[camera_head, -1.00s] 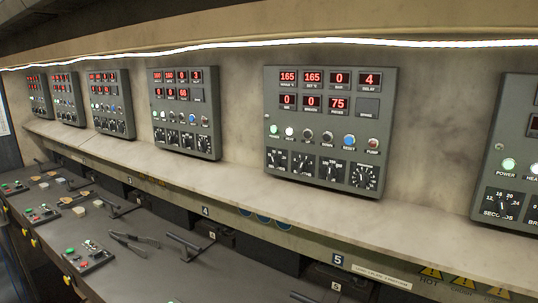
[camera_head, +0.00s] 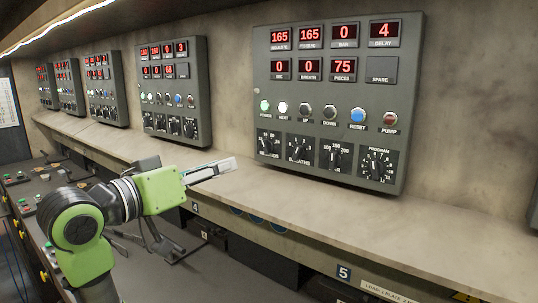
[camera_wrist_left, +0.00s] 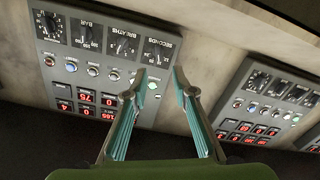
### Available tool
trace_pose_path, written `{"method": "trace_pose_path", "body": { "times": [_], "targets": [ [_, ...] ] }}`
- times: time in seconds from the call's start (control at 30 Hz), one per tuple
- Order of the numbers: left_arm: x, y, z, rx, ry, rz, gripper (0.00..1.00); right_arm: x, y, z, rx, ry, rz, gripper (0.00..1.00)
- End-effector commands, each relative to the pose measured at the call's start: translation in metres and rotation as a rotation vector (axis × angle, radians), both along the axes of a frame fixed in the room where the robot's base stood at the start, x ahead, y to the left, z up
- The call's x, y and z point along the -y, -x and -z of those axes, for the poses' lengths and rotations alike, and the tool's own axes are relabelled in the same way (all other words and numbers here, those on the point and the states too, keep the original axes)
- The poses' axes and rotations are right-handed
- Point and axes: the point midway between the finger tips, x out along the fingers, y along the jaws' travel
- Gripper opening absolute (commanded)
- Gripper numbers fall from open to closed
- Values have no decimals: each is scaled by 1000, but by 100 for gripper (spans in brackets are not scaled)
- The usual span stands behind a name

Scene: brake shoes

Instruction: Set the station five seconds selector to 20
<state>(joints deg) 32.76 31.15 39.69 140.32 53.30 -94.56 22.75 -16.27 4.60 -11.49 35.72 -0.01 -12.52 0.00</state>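The panel above the number 5 label is a grey box (camera_head: 335,105) on the wall, with red displays, a row of buttons and a row of dials. Its seconds selector (camera_head: 268,143) is the leftmost dial in the head view; its pointer setting is too small to read. In the left wrist view the same panel is upside down, and the seconds selector (camera_wrist_left: 158,49) is its rightmost dial, just beyond the fingertips. My left gripper (camera_head: 232,163) is below and left of the panel, apart from it. In the wrist view its two fingers (camera_wrist_left: 159,75) are apart with nothing between them.
A pale ledge (camera_head: 300,210) runs below the panels. Another panel (camera_head: 175,90) hangs to the left, and it shows at right in the wrist view (camera_wrist_left: 268,105). Tools and button boxes lie on the lower bench. The wall right of the panel is bare.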

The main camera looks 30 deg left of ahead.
Motion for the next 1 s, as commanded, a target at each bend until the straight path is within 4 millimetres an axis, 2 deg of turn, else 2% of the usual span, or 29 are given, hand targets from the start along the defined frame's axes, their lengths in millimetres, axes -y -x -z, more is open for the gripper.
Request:
{"method": "trace_pose_path", "body": {
  "times": [0.07,0.17,0.37,0.5,0.7,0.83,1.0],
  "targets": [
    [-2,3,-9,24,7,3,25,2,1,1,-2,2,0,40],
    [-1,-5,-12,28,12,5,25,3,9,-2,-12,4,0,40],
    [3,-42,-13,24,15,9,25,4,28,-13,-37,6,1,40],
    [5,-73,-13,24,14,8,25,4,26,-21,-35,5,1,40],
    [8,-109,-11,24,11,6,25,3,16,-31,-21,4,1,40],
    [9,-124,-11,26,10,6,25,2,13,-35,-17,3,1,40],
    [9,-132,-9,25,8,3,25,-1,13,-36,-16,-1,2,40]
  ]
}}
